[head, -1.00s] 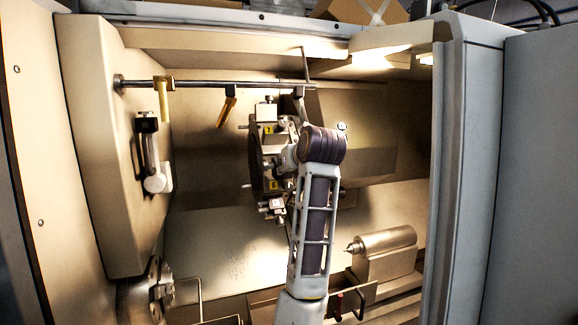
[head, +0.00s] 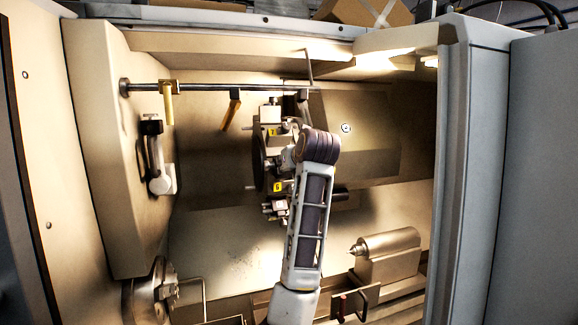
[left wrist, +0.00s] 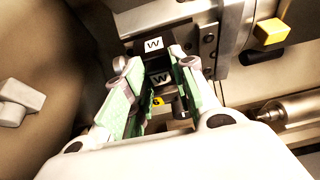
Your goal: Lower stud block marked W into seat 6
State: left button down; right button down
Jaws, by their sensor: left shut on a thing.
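My left gripper (left wrist: 157,62), with green-padded fingers, is shut on a dark block marked W (left wrist: 153,44) in the left wrist view. A second W label shows on a dark face just below, between the fingers; I cannot tell whether it is the same block. A yellow tag reading 6 (left wrist: 157,101) shows beyond, low between the fingers. In the head view the tool turret (head: 259,160) with yellow tags stands behind my left wrist, which hides the gripper and block. Whether the block touches seat 6 is not clear. My right gripper is not in view.
A horizontal rail (head: 215,86) with yellow-handled levers runs above the turret. The tailstock (head: 388,257) is at lower right and the chuck (head: 150,292) at lower left. The door edge (head: 452,170) bounds the opening on the right.

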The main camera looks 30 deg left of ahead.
aim_at(284, 175)
pick_arm(q)
jog(key=shift+w+a+f+b, duration=0.1)
jog(key=shift+a+f+b, duration=0.05)
jog(key=shift+f+b, duration=0.6)
jog(key=shift+f, duration=0.1)
dwell(0.4)
jog(key=shift+f+b, duration=0.45)
dwell(0.6)
jog(key=c, duration=1.1)
grip_release()
jog(key=shift+f, duration=0.25)
jog(key=shift+v, duration=3.9)
